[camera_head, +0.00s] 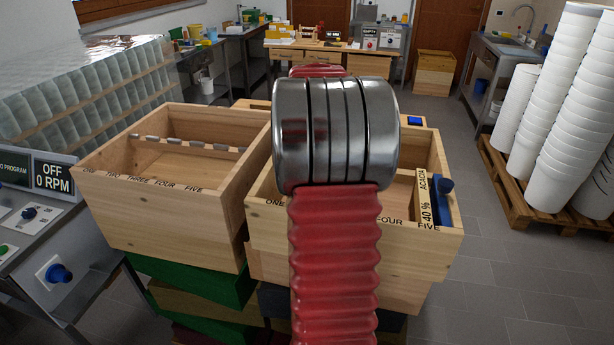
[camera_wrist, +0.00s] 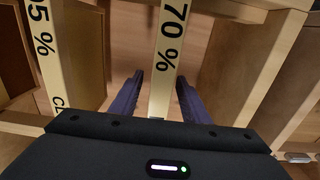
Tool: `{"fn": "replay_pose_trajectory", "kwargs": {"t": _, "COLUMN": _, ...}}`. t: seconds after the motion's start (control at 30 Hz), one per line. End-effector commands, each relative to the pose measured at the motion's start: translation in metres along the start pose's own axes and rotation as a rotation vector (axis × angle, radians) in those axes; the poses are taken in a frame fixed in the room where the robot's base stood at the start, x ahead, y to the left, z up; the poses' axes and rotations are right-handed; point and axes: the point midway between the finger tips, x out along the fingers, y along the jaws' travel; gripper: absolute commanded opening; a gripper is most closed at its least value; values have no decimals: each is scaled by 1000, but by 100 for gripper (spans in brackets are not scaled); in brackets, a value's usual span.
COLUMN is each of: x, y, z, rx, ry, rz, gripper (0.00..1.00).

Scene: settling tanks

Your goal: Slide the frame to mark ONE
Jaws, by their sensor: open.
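In the wrist view a pale wooden bar marked "70 %" (camera_wrist: 172,35) runs up from between the two dark fingers of my gripper (camera_wrist: 160,78). The fingers are open, one on each side of the bar, with a gap visible on both sides. A second bar, its label partly cut off and ending in "5 %" (camera_wrist: 42,45), lies to the left. On that box the marks ONE, FOUR and FIVE show; the others are hidden. A frame marked "40 % ACACIA" (camera_head: 424,197) sits near FIVE.
A left wooden box (camera_head: 160,215), marked ONE to FIVE, stands beside it with several grey pieces along an inner bar. A blue piece (camera_head: 442,203) is at the right box's right edge. White bucket stacks (camera_head: 570,110) stand right; glass jars (camera_head: 90,100) stand left.

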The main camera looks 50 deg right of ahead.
Motion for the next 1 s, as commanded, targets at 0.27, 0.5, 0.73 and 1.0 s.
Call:
{"fn": "replay_pose_trajectory", "kwargs": {"t": 0.27, "x": 39, "y": 0, "z": 0, "rx": 0, "ry": -2, "rz": 1, "gripper": 42}}
{"fn": "replay_pose_trajectory", "kwargs": {"t": 0.5, "x": 58, "y": 1, "z": 0, "rx": 2, "ry": -1, "rz": 0, "gripper": 42}}
{"fn": "replay_pose_trajectory", "kwargs": {"t": 0.73, "x": 59, "y": 1, "z": 0, "rx": 1, "ry": 0, "rz": 0, "gripper": 42}}
{"fn": "replay_pose_trajectory", "kwargs": {"t": 1.0, "x": 59, "y": 1, "z": -1, "rx": 1, "ry": 0, "rz": 0, "gripper": 29}}
